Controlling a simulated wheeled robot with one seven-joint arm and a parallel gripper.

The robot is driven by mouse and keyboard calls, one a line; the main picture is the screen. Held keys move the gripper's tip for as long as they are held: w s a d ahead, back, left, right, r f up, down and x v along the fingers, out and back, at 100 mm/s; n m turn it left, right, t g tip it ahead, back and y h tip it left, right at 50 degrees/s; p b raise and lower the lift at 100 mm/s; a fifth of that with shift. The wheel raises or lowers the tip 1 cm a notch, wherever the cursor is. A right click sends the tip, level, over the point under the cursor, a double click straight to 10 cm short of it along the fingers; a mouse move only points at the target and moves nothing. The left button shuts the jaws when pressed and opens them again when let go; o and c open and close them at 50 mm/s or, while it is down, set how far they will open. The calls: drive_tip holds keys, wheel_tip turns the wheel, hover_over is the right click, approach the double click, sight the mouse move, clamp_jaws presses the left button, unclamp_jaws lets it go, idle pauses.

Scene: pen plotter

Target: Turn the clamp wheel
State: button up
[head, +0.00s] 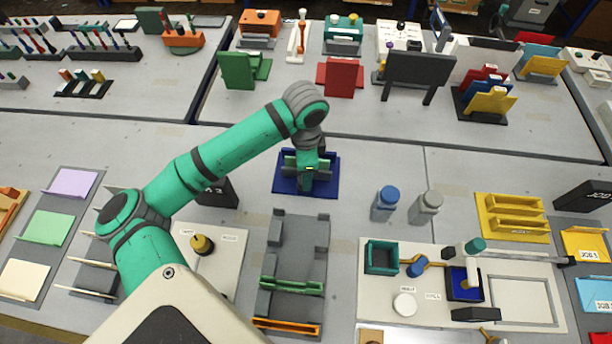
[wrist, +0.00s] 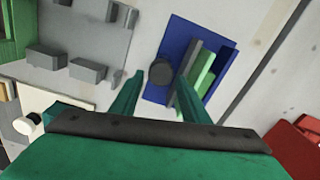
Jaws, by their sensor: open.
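A dark round wheel (wrist: 160,73), which looks like the clamp wheel, sits at the edge of a blue clamp fixture (wrist: 180,45) in the wrist view. Grey and green plates (wrist: 203,75) stand side by side in the fixture, beside the wheel. My gripper (wrist: 160,78) is open, with one green finger on each side of the wheel in the picture. I cannot tell whether the fingers touch it. In the head view, my gripper (head: 307,172) is over the blue fixture (head: 282,187) and hides much of it; the wheel is not clear there.
A grey fixture (head: 292,245) with green and orange bars is in front of the blue fixture. A blue-capped jar (head: 385,204) and a grey jar (head: 426,207) stand to the right. A red stand (head: 340,77) and a green stand (head: 240,70) are behind.

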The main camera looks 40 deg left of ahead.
wheel_tip(320, 180, up, 8)
drive_tip(key=shift+f, duration=0.15)
idle(0.4)
